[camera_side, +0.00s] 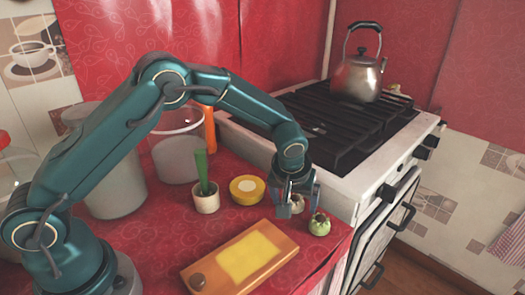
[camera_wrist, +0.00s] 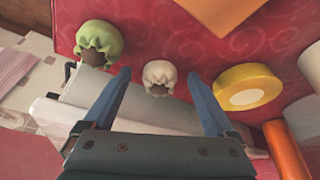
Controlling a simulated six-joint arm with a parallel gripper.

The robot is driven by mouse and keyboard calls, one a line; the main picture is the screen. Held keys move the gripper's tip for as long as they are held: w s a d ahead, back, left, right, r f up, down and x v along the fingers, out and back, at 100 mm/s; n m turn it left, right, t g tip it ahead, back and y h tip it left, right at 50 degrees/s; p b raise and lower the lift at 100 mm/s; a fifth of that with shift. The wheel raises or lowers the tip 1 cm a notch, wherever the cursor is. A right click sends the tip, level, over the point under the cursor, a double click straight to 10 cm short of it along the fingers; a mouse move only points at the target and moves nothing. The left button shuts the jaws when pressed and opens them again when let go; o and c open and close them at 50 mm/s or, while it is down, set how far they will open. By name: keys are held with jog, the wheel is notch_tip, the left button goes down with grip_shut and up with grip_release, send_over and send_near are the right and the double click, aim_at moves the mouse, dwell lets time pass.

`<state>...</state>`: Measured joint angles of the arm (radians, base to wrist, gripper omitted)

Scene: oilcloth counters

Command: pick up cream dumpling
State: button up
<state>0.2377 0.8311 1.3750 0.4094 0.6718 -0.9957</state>
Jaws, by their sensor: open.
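The cream dumpling (camera_wrist: 158,74) is a small, pleated, pale ball with a brown spot. In the wrist view it lies between the tips of my gripper (camera_wrist: 159,76), with space on both sides. In the side view the dumpling (camera_side: 297,204) is partly hidden by my gripper (camera_side: 299,208), which is low over the red counter near its right edge. The gripper is open and holds nothing. A green dumpling (camera_wrist: 100,41) sits to the left in the wrist view, outside the fingers. It also shows in the side view (camera_side: 319,224), just right of the gripper.
An orange board with a yellow panel (camera_side: 243,258) lies in front. The stove (camera_side: 345,185) with a kettle (camera_side: 358,77) borders the counter. Large canisters (camera_side: 117,185) stand behind.

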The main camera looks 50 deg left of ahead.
jog(key=c, duration=0.8)
